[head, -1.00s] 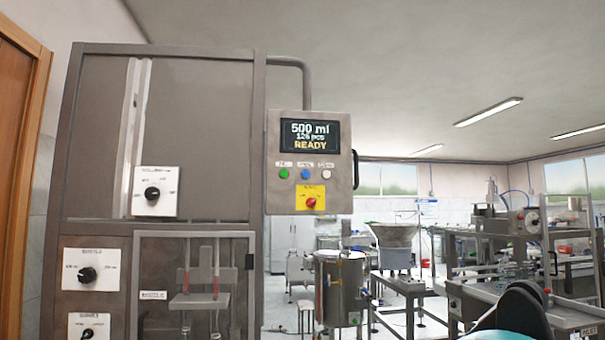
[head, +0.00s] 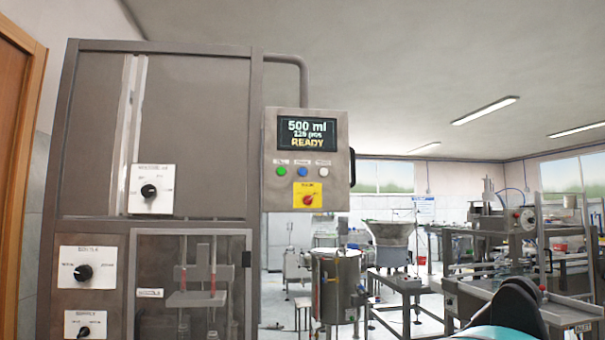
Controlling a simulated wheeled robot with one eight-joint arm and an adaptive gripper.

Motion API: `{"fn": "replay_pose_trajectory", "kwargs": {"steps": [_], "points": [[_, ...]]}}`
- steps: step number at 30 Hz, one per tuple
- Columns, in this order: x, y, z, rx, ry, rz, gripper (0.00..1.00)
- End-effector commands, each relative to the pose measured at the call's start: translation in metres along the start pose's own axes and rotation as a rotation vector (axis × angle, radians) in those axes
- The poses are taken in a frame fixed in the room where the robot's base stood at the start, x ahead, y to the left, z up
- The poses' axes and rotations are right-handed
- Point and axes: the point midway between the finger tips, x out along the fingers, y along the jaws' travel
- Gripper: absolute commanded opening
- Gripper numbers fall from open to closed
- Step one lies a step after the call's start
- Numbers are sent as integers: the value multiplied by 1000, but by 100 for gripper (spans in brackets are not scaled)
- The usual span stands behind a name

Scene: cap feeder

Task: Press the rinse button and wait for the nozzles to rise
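The control panel (head: 334,165) hangs from a bent pipe at the right side of the tall grey filling machine (head: 160,110). Its screen (head: 307,135) reads 500 ml, a piece count and READY. Below the screen are a green button (head: 281,171), a blue button (head: 303,172) and a whitish button (head: 324,173); their labels are too small to read surely. A red knob on a yellow plate (head: 308,196) sits under them. The nozzles (head: 212,257) show as thin rods with red parts behind the clear door. My gripper is not in view.
Knob plates (head: 151,190) are on the machine's front. A steel drum (head: 337,285), a hopper (head: 390,240) and another machine (head: 515,240) stand to the right. A wooden door (head: 16,150) is at far left. Part of my arm shows at the bottom right.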

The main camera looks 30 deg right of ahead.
Motion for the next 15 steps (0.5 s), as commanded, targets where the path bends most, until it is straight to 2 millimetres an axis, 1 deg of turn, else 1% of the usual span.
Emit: {"fn": "replay_pose_trajectory", "kwargs": {"steps": [1, 6, 15], "points": [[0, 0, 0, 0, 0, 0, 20], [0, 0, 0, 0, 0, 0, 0], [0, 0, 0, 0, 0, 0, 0]]}}
